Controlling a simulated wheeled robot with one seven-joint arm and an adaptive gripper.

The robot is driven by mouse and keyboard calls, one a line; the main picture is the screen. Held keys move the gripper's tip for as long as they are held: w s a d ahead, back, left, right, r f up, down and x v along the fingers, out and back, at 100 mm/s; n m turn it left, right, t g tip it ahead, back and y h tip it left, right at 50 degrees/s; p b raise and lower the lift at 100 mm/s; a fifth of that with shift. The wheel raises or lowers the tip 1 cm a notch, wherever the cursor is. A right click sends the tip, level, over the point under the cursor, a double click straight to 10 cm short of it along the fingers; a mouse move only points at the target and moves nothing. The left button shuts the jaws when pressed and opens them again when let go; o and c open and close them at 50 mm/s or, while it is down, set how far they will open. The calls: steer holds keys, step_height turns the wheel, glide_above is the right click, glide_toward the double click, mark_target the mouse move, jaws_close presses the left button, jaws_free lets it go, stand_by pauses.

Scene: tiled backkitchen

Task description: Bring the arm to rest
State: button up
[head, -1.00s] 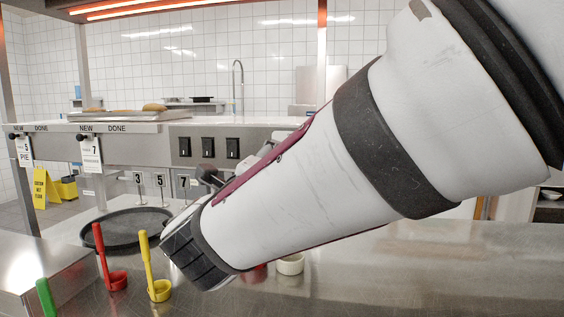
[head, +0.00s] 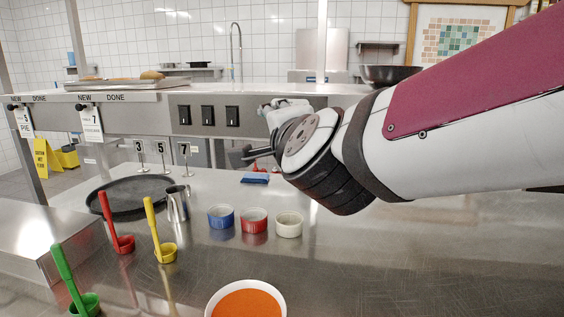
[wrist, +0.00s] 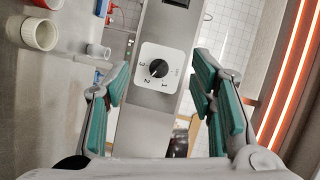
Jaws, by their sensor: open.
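My arm reaches in from the right edge of the head view, above the steel counter (head: 440,235). My gripper (head: 258,153) is at its left end, partly hidden behind the wrist, in front of the shelf's steel front panel. In the wrist view, my gripper (wrist: 163,105) shows two green-padded fingers spread wide apart with nothing between them. Beyond the fingers is a white dial plate (wrist: 158,68) with a black knob on a steel panel.
Blue (head: 221,216), red (head: 254,220) and white (head: 289,224) ramekins stand on the counter below my wrist. An orange-filled bowl (head: 246,300) is at the front. Red (head: 123,244), yellow (head: 165,253) and green (head: 85,305) ladles, a metal cup (head: 178,203) and a black pan (head: 125,194) are left.

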steer(key=s+d+f+n+g+h+p, duration=0.1)
steer(key=s+d+f+n+g, duration=0.3)
steer(key=s, duration=0.5)
steer(key=s+d+f+n+g+h+p, duration=0.1)
steer(key=s+d+f+n+g, duration=0.3)
steer(key=s+d, duration=0.5)
steer(key=s+d+f+n+g+h+p, duration=0.1)
steer(key=s+d+f+n+g, duration=0.3)
steer(key=s, duration=0.5)
steer(key=d+f+n, duration=0.1)
steer(key=d+f, duration=0.1)
steer(key=d, duration=0.1)
steer(key=shift+s+h, duration=0.3)
steer(key=shift+s, duration=0.1)
